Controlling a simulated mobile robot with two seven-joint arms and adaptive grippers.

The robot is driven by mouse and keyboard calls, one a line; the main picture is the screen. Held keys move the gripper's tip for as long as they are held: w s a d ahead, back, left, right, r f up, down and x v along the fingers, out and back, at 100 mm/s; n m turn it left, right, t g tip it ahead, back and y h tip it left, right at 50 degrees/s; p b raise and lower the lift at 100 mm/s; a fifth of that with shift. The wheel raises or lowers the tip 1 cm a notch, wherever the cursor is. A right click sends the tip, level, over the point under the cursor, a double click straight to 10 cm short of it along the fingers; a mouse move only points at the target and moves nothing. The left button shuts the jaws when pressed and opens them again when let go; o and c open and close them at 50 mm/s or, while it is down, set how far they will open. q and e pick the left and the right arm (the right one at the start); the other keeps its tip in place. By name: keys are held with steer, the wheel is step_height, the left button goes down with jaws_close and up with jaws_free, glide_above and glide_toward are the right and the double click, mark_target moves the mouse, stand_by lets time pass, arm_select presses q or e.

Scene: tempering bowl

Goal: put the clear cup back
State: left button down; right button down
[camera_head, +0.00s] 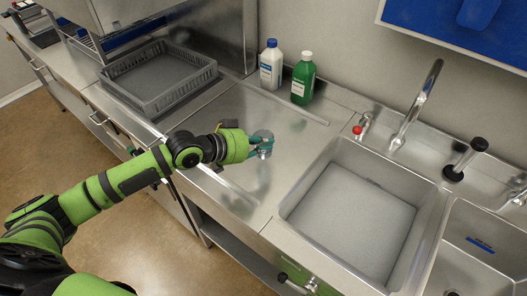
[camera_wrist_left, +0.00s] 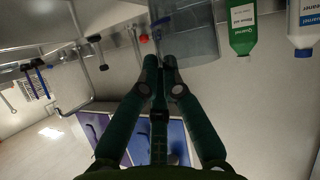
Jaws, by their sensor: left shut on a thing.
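The clear cup (camera_head: 264,134) is small and see-through in the head view, over the steel counter left of the sink. My left gripper (camera_head: 258,144) is shut on it; the fingers hide part of it. In the left wrist view the fingertips of my left gripper (camera_wrist_left: 160,62) are close together at the edge of the large, grey, translucent cup (camera_wrist_left: 194,38). I cannot tell whether the cup touches the counter. My right gripper is not in view.
A grey dish rack (camera_head: 208,74) stands on the counter at the back left. A blue-and-white bottle (camera_head: 271,66) and a green bottle (camera_head: 302,80) stand by the wall. The sink (camera_head: 355,222) with its tap (camera_head: 416,102) lies right. Bare counter (camera_head: 215,115) surrounds the gripper.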

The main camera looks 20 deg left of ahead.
arm_select(q)
step_height(320, 180, down, 3)
steer(key=shift+f+p, duration=0.2)
steer(key=shift+p, duration=0.2)
steer(key=shift+f, duration=0.3)
steer(key=shift+f, duration=0.15)
steer(key=c, duration=1.4)
jaws_free()
